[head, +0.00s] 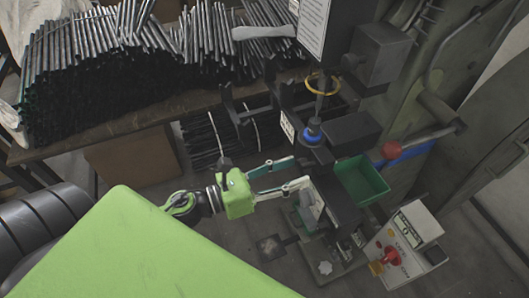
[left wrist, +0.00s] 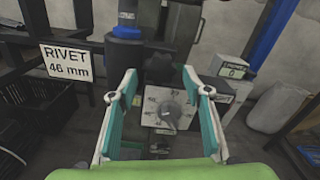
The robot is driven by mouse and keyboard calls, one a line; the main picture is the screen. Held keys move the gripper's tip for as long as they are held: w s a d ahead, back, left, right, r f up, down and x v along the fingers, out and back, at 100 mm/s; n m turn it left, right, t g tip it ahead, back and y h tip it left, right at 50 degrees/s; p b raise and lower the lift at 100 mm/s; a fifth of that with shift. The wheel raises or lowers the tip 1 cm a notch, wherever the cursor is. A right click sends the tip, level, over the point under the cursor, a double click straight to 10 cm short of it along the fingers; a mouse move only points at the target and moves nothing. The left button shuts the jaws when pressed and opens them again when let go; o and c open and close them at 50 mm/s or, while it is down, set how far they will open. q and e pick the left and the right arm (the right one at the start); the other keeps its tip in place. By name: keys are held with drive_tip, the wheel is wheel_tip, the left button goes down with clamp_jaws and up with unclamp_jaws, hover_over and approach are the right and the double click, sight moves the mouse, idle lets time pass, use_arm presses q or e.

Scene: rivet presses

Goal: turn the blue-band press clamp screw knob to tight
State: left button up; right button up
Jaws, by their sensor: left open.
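The press with the blue band (head: 312,133) stands right of centre in the head view; its blue band also shows at the top of the left wrist view (left wrist: 126,17). In the left wrist view a grey knob (left wrist: 170,113) sits on a pale plate with markings around it (left wrist: 152,121). I cannot read its setting clearly. My left gripper (head: 302,171) is open in front of the press. In the left wrist view its two fingers (left wrist: 160,76) stand either side of the knob, apart from it, with nothing held. My right gripper is not in view.
A green bin (head: 360,180) and a red-ball lever (head: 391,150) are right of the press. A control box with a red button (head: 392,257) stands at lower right. Black rods (head: 95,85) fill the bench behind.

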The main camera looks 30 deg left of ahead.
use_arm(q)
drive_tip(key=v, duration=1)
drive_tip(key=w+a+f+n+y, duration=0.1)
drive_tip(key=a+f+n+y, duration=0.3)
drive_tip(key=f+n, duration=0.65)
drive_tip(key=w+a+f+n+y, duration=0.1)
drive_tip(key=a+f+n+y, duration=0.55)
drive_tip(key=f, duration=0.65)
drive_tip(key=s+d+f+n+g, duration=0.1)
drive_tip(key=s+f+n+g, duration=0.1)
drive_tip(key=s+f+n, duration=0.3)
drive_tip(key=f+n+g, duration=0.1)
drive_tip(key=f+n, duration=0.1)
drive_tip(key=f, duration=0.4)
drive_tip(key=s+d+f+n+g, duration=0.1)
drive_tip(key=s+f+n+g, duration=0.1)
drive_tip(key=s+f+n, duration=0.3)
drive_tip(key=s+d+f+n+g, duration=0.3)
drive_tip(key=s+f+n+g, duration=0.1)
drive_tip(key=s+f, duration=0.4)
drive_tip(key=s+d+f+n+g+p, duration=0.1)
drive_tip(key=s+d+f+n+g, duration=0.2)
drive_tip(key=s+f, duration=0.5)
drive_tip(key=s+n+g, duration=0.1)
drive_tip(key=s+n, duration=0.1)
drive_tip(key=s, duration=0.1)
drive_tip(key=shift+d, duration=0.4)
